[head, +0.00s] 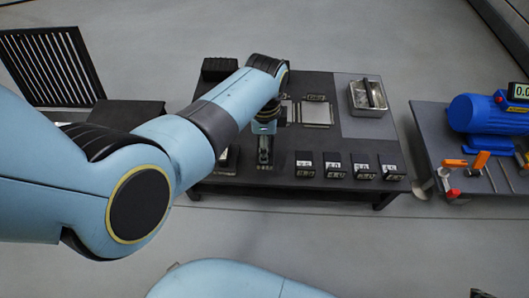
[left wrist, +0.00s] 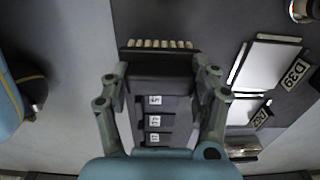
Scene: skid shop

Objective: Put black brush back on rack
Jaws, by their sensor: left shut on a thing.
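My left gripper (head: 265,152) points down over the dark table in the head view. In the left wrist view my left gripper (left wrist: 160,92) is shut on the black brush (left wrist: 160,62), a dark block with a row of pale bristles along its far edge. The fingers lie on both sides of it. In the head view the brush is hard to make out at the gripper. I cannot tell for certain which fixture is the rack. My right gripper does not show.
Several small black blocks with white number labels (head: 335,170) stand in a row along the table's front edge. A metal tray (head: 367,98) holds a dark bar. A black block (head: 219,68) lies at the back left. A blue motor (head: 478,118) stands on the right-hand table.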

